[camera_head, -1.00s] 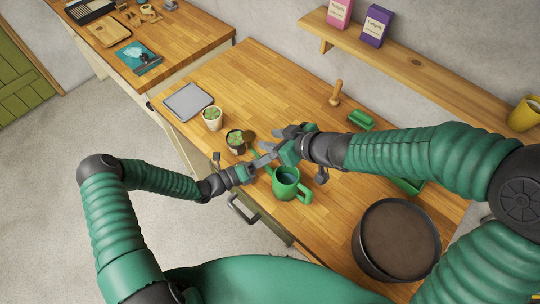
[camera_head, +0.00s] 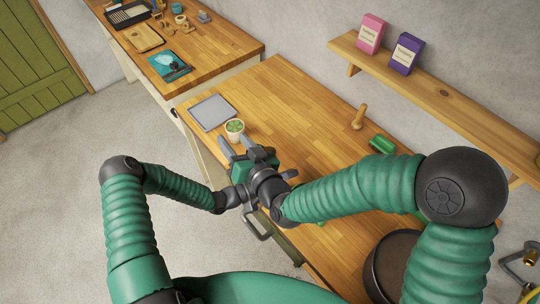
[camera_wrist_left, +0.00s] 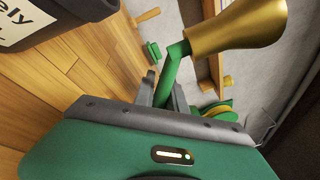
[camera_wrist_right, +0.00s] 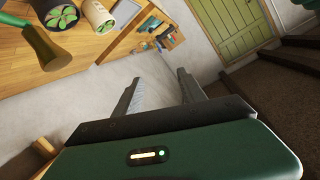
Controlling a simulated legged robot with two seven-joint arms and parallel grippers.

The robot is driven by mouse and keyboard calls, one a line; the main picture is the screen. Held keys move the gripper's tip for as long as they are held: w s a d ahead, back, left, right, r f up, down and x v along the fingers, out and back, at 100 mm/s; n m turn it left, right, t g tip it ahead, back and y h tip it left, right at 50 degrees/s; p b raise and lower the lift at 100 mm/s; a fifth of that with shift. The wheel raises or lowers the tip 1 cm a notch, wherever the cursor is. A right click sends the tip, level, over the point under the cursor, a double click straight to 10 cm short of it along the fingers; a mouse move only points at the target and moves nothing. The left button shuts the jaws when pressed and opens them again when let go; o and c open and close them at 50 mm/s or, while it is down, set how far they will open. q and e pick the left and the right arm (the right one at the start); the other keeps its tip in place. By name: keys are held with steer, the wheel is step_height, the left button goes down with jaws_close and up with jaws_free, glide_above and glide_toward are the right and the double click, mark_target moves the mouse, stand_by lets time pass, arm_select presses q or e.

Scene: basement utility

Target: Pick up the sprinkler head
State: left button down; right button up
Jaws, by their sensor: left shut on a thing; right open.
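The sprinkler head (camera_wrist_left: 238,28) shows in the left wrist view as a flared brass bell on a green stem. My left gripper (camera_wrist_left: 164,88) is shut on the green stem, with the bell beyond its fingertips. In the right wrist view the sprinkler head (camera_wrist_right: 44,48) is at the upper left, beside my right gripper and apart from it. My right gripper (camera_head: 238,147) is open and empty, its fingers pointing away over the table's left edge; they also show in the right wrist view (camera_wrist_right: 158,90). In the head view my right arm hides most of my left gripper and the sprinkler head.
A small potted plant (camera_head: 235,129) and a grey tray (camera_head: 212,112) stand near the wooden table's (camera_head: 300,115) left end. A wooden dibber (camera_head: 358,117) and a green object (camera_head: 382,144) are at the back. A large round pot (camera_head: 385,272) is at front right.

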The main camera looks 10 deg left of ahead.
steer(key=s+d+f+m+t+h, duration=0.2)
steer(key=s+d+f+m+h, duration=0.3)
steer(key=d+f+h, duration=0.4)
steer(key=w+a+f, duration=0.1)
steer(key=w+f, duration=0.1)
steer(key=w, duration=0.3)
steer(key=w+f+n+h, duration=0.1)
steer(key=w+f, duration=0.2)
steer(key=w, duration=0.2)
steer(key=shift+w+a+f, duration=0.2)
steer(key=shift+a+f, duration=0.05)
steer(key=shift+a, duration=0.15)
jaws_close()
